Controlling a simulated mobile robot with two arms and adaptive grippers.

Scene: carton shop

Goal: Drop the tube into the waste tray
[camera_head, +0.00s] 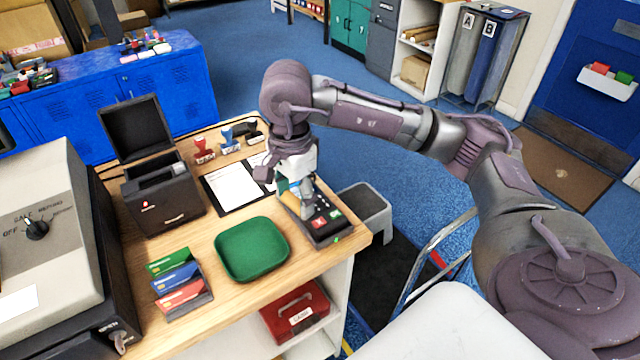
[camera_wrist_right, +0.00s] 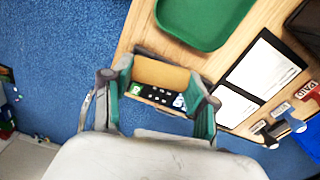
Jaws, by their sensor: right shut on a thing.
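The gripper mostly hides the tube in the head view. The waste tray (camera_head: 226,262), green, shallow and empty, sits on the counter to the left of the gripper. It also shows at the top of the right wrist view (camera_wrist_right: 205,15). The tube is apart from the tray. My left gripper is out of view.
A clipboard (camera_head: 232,187), stamps (camera_head: 204,152), a black open box (camera_head: 160,195) and a colored card stand (camera_head: 180,283) surround the tray. A grey machine (camera_head: 45,240) stands at left. A grey stool (camera_head: 365,208) is beyond the counter's right edge.

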